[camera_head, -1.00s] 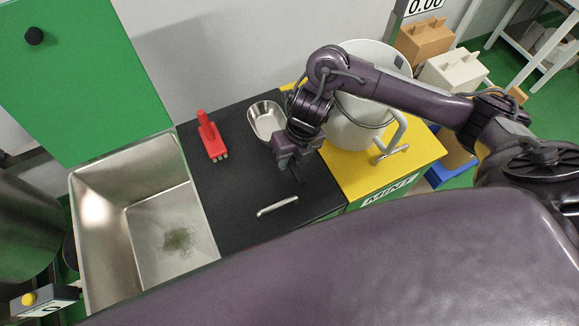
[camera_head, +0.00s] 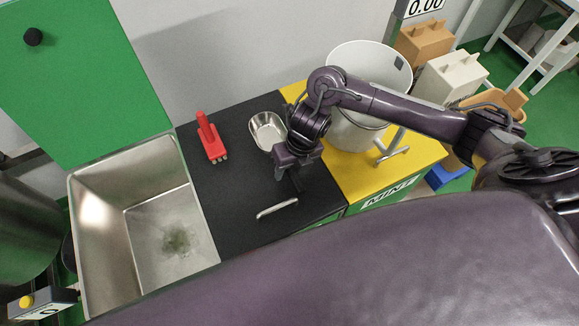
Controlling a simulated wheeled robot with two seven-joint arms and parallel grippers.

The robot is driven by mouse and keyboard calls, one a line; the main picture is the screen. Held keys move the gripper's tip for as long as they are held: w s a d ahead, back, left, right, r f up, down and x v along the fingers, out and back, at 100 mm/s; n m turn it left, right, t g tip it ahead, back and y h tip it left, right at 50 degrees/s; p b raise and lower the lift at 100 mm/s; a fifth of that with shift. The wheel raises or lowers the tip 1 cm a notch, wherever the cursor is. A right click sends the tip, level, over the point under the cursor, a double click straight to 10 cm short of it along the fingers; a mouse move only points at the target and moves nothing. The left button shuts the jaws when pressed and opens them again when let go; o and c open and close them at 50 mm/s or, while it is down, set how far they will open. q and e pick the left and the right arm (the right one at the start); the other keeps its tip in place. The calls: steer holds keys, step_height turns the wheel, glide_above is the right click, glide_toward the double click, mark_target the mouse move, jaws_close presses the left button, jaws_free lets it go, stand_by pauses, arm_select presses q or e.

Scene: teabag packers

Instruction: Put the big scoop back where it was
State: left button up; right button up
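The big scoop (camera_head: 267,131) is a shiny metal scoop with an oval bowl. It is over the black counter top (camera_head: 235,195), right of the red tool. My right gripper (camera_head: 289,178) is at the scoop's near right side, over the counter. The scoop's handle is hidden by the gripper, and the scoop moves along with it, so the gripper looks shut on the handle. I cannot tell whether the scoop touches the counter. My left gripper is not in view.
A red tool (camera_head: 211,138) lies left of the scoop. A steel sink (camera_head: 155,215) is at the left. A large white bucket (camera_head: 350,143) stands on the yellow MINT cabinet top (camera_head: 400,165), partly behind my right arm. Tan and cream containers (camera_head: 450,78) stand at the back right.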

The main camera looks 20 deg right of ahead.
steer(key=shift+r+p, duration=0.3)
steer(key=p+v, duration=0.2)
steer(key=v, duration=0.9)
steer(key=shift+r, duration=0.35)
steer(key=shift+d, duration=0.1)
